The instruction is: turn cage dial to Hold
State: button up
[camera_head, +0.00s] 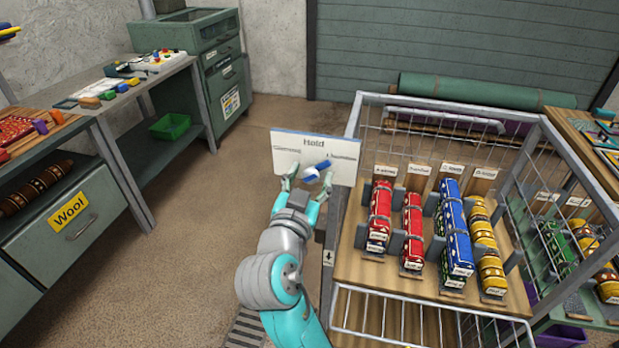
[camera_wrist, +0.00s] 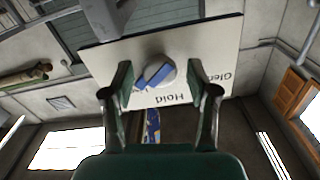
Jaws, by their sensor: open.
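My gripper (camera_head: 307,179) is open in front of the panel. In the wrist view, the dial (camera_wrist: 155,74) appears inverted between the spread fingers of my gripper (camera_wrist: 166,82), with a gap each side. The left finger partly covers one label. I cannot tell the remaining distance in depth.
The wire cage (camera_head: 357,110) stands right of my arm, with several rolled rugs on its wooden shelf (camera_head: 352,262). A workbench (camera_head: 130,100) and a drawer labelled Wool (camera_head: 75,225) are at left. The floor (camera_head: 200,240) between is clear.

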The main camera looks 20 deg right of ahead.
grip_shut()
jog(key=shift+n, duration=0.3)
jog(key=n, duration=0.4)
jog(key=shift+a, duration=0.1)
jog(key=shift+n, duration=2.5)
grip_release()
